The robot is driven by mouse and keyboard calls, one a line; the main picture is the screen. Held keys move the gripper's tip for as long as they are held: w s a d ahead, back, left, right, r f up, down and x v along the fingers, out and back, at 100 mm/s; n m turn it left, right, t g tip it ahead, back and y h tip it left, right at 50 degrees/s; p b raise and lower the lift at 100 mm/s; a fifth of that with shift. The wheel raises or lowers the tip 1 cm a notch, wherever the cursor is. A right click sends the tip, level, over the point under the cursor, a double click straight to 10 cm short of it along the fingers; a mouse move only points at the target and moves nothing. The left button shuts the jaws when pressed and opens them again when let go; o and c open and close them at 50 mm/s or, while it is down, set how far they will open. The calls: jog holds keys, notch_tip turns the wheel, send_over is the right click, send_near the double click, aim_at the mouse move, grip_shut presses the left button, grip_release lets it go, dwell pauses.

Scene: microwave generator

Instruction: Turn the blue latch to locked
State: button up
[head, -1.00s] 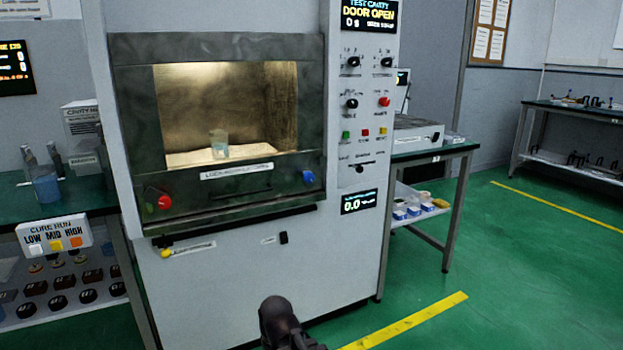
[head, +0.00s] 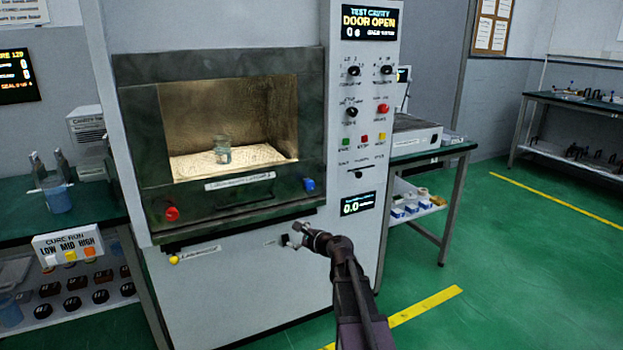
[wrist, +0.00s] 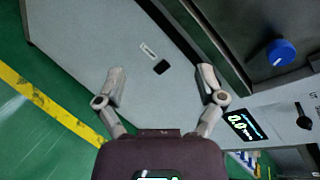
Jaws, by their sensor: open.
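The blue latch (head: 308,184) is a small blue knob at the lower right of the cavity's dark frame. In the wrist view the blue latch (wrist: 281,52) shows as a round knob at the upper right, apart from the fingers. My gripper (head: 300,234) is below the latch, in front of the white cabinet face. In the wrist view my gripper (wrist: 162,82) has its two fingers spread wide, with nothing between them. The display reads DOOR OPEN, and a glass beaker (head: 222,152) stands inside the lit cavity.
A red knob (head: 172,213) sits at the frame's lower left. A control panel (head: 365,120) with knobs and buttons is right of the cavity. A black switch (wrist: 161,67) is on the cabinet face. Green tables stand on both sides. The floor at right is clear.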

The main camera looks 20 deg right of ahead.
aim_at(311, 186)
jog(key=w+d+r+m+t+h+p, duration=0.2)
jog(key=d+r+m+t+h, duration=0.1)
jog(key=d+r+m, duration=0.4)
jog(key=d+m+h, duration=0.1)
jog(key=d+m, duration=0.2)
jog(key=d, duration=0.2)
jog(key=shift+d+r+t+h, duration=0.15)
jog(key=shift+d+t+h, duration=0.15)
jog(key=shift+w, duration=0.1)
jog(key=w, duration=1.3)
jog(key=shift+w+a, duration=0.3)
jog(key=c, duration=1.2)
